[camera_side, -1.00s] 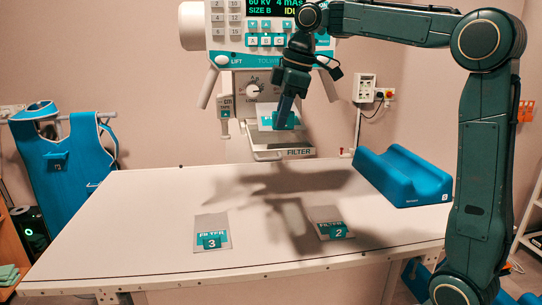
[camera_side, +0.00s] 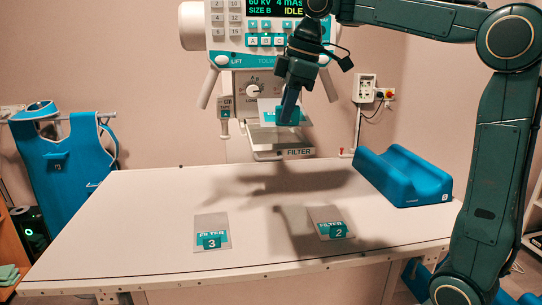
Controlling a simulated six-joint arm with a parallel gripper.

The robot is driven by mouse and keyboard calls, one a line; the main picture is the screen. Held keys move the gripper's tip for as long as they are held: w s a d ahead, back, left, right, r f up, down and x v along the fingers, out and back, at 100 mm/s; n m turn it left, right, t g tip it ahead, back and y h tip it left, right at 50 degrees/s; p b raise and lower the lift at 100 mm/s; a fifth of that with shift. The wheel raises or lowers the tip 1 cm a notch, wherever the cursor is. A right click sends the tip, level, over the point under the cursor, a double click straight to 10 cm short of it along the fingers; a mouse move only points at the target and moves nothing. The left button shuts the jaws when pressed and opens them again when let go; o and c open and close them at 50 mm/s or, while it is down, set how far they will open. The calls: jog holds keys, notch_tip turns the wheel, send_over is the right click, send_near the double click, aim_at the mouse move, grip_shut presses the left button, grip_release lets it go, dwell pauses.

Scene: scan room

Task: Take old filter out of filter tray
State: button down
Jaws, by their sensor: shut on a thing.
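The filter tray (camera_side: 282,155), marked FILTER, sticks out under the x-ray head. My gripper (camera_side: 287,122) is above the tray, shut on the old filter (camera_side: 268,104), a pale plate with a teal tab. The filter is held tilted up, its lower edge above the tray, apart from it as far as I can see. The gripper fingers hide part of the teal tab and any number on it.
Filter 3 (camera_side: 212,232) and filter 2 (camera_side: 327,223) lie flat on the white table (camera_side: 130,225). A blue cushion (camera_side: 403,176) sits at the table's back right. The x-ray head (camera_side: 230,45) stands close behind my gripper. The left of the table is clear.

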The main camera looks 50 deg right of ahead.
jog(key=s+a, duration=1)
jog(key=shift+s+a, duration=0.3)
jog(key=shift+s, duration=0.05)
jog(key=shift+w+a, duration=0.1)
dwell(0.7)
